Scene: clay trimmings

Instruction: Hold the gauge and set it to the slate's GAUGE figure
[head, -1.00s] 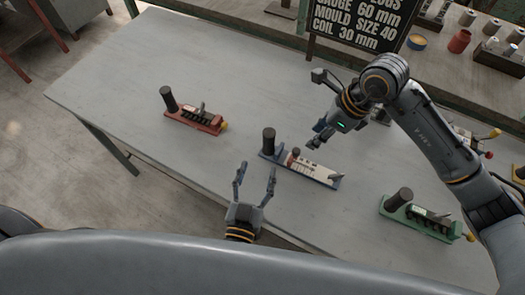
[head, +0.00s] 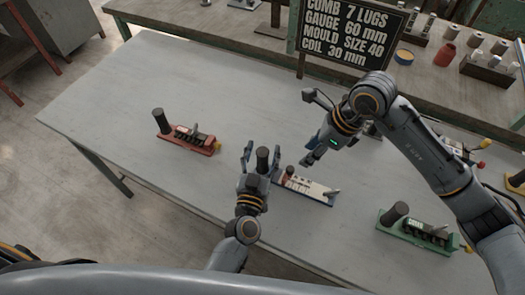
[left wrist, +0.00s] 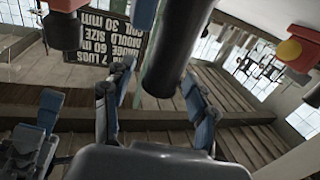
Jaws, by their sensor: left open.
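The slate (head: 350,30) at the back reads COMB 7 LUGS, GAUGE 60 mm, MOULD SIZE 40, COIL 30 mm. A blue-based tool with a pale scale plate (head: 308,187), apparently the gauge, lies at the table's middle. It has a black upright handle (head: 262,158) and a reddish-brown piece near it; its scale reading is too small to tell. My left gripper (head: 260,152) is open, its fingers either side of the handle. In the left wrist view the handle (left wrist: 168,50) stands between the spread fingers. My right gripper (head: 308,157) hovers above the scale plate's far side; its jaws are unclear.
A red tool (head: 188,138) with a black handle lies to the left, a green one (head: 418,230) to the right. Blocks and jars stand on the back bench.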

